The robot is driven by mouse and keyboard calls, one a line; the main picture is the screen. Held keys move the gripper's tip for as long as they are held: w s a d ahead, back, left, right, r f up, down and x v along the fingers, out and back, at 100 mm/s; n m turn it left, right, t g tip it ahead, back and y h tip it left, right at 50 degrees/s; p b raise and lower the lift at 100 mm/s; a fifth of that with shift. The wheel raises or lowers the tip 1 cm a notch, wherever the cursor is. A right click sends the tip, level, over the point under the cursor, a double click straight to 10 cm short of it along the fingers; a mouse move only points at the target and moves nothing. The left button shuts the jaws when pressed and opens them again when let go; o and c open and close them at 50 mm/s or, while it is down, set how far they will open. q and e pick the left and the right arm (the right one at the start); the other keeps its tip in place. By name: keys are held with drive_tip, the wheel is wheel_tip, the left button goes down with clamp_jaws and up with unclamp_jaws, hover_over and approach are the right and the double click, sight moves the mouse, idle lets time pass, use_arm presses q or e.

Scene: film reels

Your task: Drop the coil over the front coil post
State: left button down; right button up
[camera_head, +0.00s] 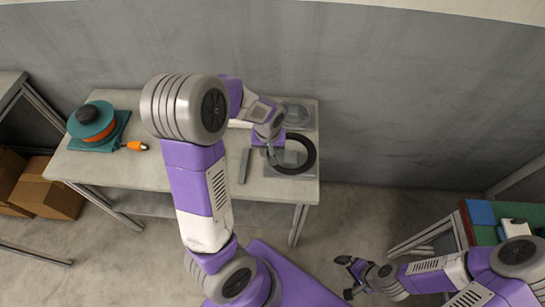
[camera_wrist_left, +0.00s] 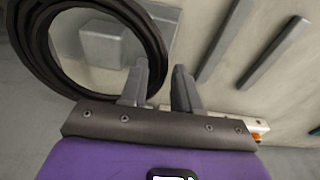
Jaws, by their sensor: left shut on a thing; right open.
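The coil is a black ring (camera_head: 312,153) over the right end of the pale table (camera_head: 150,156); it also fills the upper left of the left wrist view (camera_wrist_left: 32,50). My left gripper (camera_head: 272,157) is shut on the coil's near rim, with its fingers also showing in the left wrist view (camera_wrist_left: 160,88). The front coil post, a grey square block (camera_wrist_left: 103,43) on a pale base, shows through the ring's opening, off its middle. I cannot tell the coil's height above the base. My right gripper (camera_head: 346,277) is open and empty, away from the table.
A teal device with an orange reel (camera_head: 97,125) and an orange-handled tool (camera_head: 136,146) are at the table's left. Cardboard boxes (camera_head: 50,192) stand on the floor.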

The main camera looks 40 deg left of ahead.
use_arm(q)
drive_tip(key=shift+f+b, duration=0.65)
drive_tip(key=shift+f, duration=1.3)
drive_tip(key=shift+f, duration=0.15)
drive_tip(key=c, duration=0.8)
unclamp_jaws()
drive_tip(key=shift+r, duration=0.25)
drive_tip(key=r+p, duration=0.1)
drive_tip(key=r, duration=0.3)
drive_tip(key=r+p, duration=0.2)
drive_tip(key=r, duration=0.2)
drive_tip(key=s+r+p, duration=0.1)
drive_tip(key=r, duration=0.2)
drive_tip(key=shift+d+r, duration=0.4)
